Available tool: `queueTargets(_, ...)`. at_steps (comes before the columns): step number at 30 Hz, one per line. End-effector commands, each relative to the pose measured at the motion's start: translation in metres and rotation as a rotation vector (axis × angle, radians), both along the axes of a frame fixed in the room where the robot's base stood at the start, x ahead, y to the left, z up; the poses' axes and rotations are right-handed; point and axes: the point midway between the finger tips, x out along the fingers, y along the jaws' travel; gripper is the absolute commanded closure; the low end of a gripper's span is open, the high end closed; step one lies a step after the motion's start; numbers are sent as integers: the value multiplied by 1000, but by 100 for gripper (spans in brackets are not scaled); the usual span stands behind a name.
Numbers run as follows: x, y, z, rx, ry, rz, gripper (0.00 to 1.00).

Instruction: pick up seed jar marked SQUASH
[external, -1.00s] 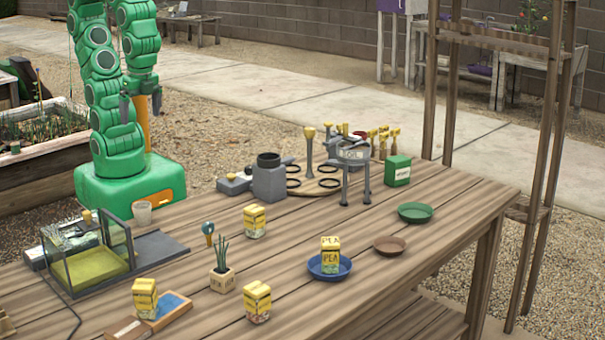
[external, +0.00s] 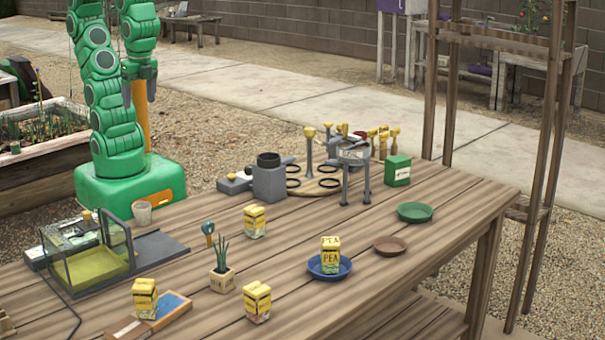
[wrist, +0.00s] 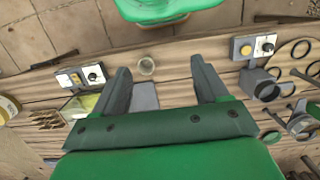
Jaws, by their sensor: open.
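Several yellow seed jars stand on the wooden table. One jar (external: 254,221) is mid-table, one (external: 257,302) is near the front, and one (external: 145,298) is on a blue-and-wood tray (external: 172,308). Their names are too small to read, so I cannot tell which is SQUASH. A further jar (external: 330,257), reading PEA, stands in a blue dish (external: 316,270). My gripper (external: 139,96) is open and empty, high above my base and well away from every jar. In the wrist view my gripper (wrist: 164,88) has its dark fingers spread with nothing between them.
A clear-walled box (external: 95,262), a cup (external: 142,213) and a potted plant (external: 222,280) stand on the left half. A grey pot (external: 269,182), a round board with rings and a green box (external: 397,171) are at the back. Green (external: 415,212) and brown (external: 390,246) dishes lie right.

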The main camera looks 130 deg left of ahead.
Motion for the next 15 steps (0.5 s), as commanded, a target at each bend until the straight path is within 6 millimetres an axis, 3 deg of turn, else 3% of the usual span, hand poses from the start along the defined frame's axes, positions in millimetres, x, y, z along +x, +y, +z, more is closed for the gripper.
queueTargets(1, 1, 0, 9, 0, -6, 0, 27)
queueTargets(15, 46, 38, 6, 143, 73, -202, 27)
